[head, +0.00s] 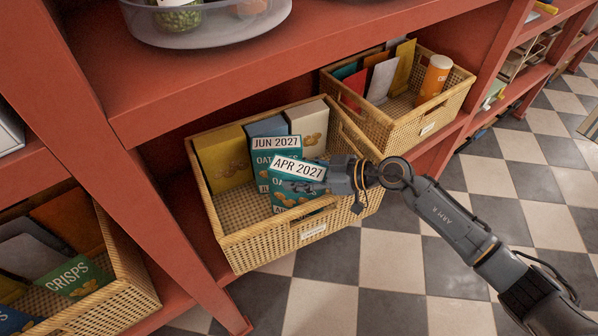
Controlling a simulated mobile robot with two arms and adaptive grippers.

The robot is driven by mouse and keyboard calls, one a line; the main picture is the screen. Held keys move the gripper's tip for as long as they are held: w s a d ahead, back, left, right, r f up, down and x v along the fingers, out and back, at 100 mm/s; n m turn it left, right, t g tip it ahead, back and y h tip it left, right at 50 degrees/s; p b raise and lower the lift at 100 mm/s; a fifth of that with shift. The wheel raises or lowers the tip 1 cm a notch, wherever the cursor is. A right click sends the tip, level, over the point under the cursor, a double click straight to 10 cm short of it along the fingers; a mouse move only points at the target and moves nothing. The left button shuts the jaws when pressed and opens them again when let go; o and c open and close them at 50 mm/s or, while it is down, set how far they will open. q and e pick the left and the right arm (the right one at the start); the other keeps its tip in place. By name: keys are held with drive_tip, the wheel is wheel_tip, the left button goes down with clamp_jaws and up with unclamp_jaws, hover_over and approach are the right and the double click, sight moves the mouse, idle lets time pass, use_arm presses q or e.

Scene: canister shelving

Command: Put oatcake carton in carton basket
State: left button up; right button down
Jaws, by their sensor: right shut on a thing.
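My right gripper (337,175) reaches in from the right and is shut on a teal oatcake carton (290,196) labelled APR 2027. The held carton is tilted and is over or inside the wicker carton basket (255,238), near its front right side. I cannot tell whether it touches the basket floor. Just behind it is another teal oatcake carton (268,148), labelled JUN 2027 and partly hidden. A yellow carton (224,158), a blue-grey carton (265,127) and a cream carton (309,127) stand along the basket's back. My left gripper is not in view.
A second basket (438,116) at the back right holds bags and an orange canister (435,78). A crisps basket (95,308) is at the lower left. The red shelf (240,82) overhangs the carton basket. The basket's left floor has bare room.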

drive_tip(key=shift+f, duration=0.3)
drive_tip(key=c, duration=0.6)
unclamp_jaws()
drive_tip(key=shift+o, duration=0.2)
drive_tip(key=shift+r+b, duration=0.3)
drive_tip(key=shift+r, duration=0.2)
drive_tip(key=v, duration=1.2)
drive_tip(key=shift+s+r+p, duration=0.1)
drive_tip(key=shift+r+p, duration=0.05)
drive_tip(key=shift+p, duration=0.15)
